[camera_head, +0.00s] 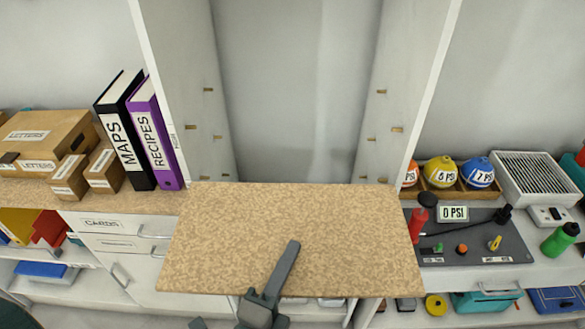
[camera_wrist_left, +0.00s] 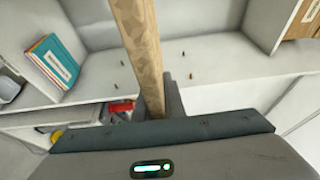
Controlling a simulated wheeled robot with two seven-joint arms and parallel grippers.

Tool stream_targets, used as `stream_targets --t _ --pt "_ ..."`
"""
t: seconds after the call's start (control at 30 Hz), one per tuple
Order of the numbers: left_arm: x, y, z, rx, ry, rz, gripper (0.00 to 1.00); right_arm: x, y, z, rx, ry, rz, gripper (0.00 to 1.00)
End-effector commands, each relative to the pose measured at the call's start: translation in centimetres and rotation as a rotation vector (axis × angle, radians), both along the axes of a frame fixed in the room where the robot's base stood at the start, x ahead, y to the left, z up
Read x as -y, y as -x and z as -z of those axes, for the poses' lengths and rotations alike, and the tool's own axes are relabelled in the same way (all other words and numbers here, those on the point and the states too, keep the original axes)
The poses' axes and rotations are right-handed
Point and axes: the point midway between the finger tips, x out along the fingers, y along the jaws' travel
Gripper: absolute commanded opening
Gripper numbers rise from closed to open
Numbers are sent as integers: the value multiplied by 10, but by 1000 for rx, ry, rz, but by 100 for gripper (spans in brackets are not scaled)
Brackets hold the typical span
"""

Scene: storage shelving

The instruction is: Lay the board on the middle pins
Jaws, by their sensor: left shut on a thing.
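The board (camera_head: 300,220) is a speckled tan panel, held roughly level in front of the tall white open cabinet (camera_head: 290,80). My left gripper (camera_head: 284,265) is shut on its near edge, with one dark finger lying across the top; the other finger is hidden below. In the left wrist view the board (camera_wrist_left: 140,45) shows edge-on between the jaws (camera_wrist_left: 155,95). Small wooden pins stick out of both cabinet walls at several heights. The middle ones include a left pin (camera_head: 217,137) and a right pin (camera_head: 371,139), above and beyond the board's far edge. My right gripper is not seen.
Left of the cabinet stand binders (camera_head: 140,130) and cardboard boxes (camera_head: 45,140). To the right are a pressure panel (camera_head: 470,240), colored balls (camera_head: 460,174) and a white vented box (camera_head: 538,178). The cabinet between its walls is empty above the board.

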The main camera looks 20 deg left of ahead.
Motion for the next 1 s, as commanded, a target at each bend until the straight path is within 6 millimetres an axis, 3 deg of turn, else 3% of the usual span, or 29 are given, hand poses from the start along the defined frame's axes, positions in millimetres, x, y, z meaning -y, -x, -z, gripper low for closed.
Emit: stream_targets --t 0.37,0.67,1.0 --pt "-16 -55 -3 7 -4 1 0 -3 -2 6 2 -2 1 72" --pt "-31 -108 -3 7 -3 1 0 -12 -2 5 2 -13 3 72" --pt "-50 -172 -1 6 -3 0 0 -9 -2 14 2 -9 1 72"
